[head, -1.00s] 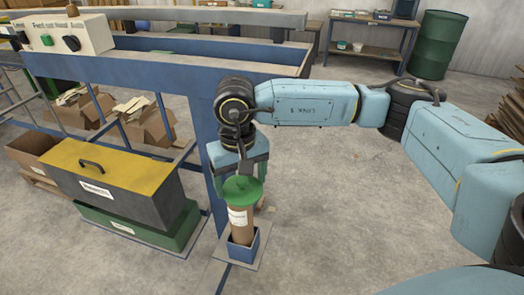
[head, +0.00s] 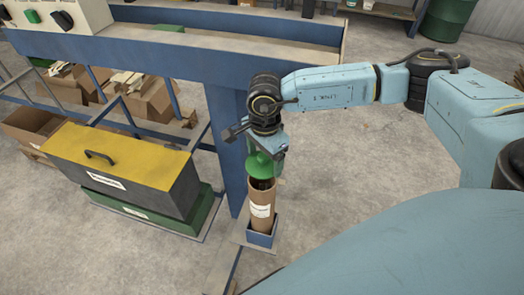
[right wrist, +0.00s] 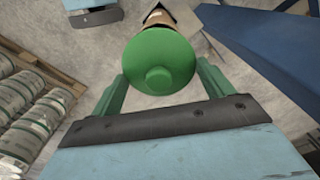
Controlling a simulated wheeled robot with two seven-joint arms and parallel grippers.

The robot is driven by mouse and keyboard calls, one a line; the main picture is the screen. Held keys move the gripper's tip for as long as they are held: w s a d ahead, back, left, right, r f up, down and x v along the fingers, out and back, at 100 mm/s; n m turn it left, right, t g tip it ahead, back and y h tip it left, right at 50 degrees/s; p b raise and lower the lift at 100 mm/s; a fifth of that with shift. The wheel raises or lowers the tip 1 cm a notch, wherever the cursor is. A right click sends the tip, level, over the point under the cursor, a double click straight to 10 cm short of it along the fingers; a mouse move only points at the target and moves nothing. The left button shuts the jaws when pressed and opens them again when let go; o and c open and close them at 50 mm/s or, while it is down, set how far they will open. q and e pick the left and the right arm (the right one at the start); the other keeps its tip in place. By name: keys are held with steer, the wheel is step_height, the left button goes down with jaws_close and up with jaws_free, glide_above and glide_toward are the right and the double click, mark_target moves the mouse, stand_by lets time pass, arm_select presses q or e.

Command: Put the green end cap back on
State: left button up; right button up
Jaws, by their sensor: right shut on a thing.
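The green end cap (head: 262,166) is a round disc with a small knob, held tilted by my right gripper (head: 266,158). The brown cardboard tube (head: 262,212) with a white label stands upright in a small blue holder (head: 261,239) on the floor. Its dark upper end shows just under the cap, which is off to one side and partly above it. In the right wrist view the cap (right wrist: 158,62) sits between the green fingers and hides most of the tube (right wrist: 158,18). Whether the cap touches the rim is unclear. My left gripper is out of view.
A blue frame post (head: 228,150) stands close left of the tube. A grey box with a yellow lid (head: 125,155) sits on a green base farther left. A green drum (head: 447,18) is at the back. Floor to the right is clear.

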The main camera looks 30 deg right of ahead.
steer(key=shift+f, duration=0.45)
steer(key=shift+f+b, duration=0.35)
steer(key=shift+b, duration=0.05)
step_height(320, 180, down, 4)
steer(key=b, duration=0.3)
steer(key=shift+w+f, duration=0.1)
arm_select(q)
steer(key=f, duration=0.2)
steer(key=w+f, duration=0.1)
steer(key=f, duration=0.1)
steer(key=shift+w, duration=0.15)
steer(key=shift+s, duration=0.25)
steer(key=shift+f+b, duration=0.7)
arm_select(e)
steer(key=shift+f, duration=0.15)
stand_by(0.5)
stand_by(0.3)
steer(key=o, duration=1)
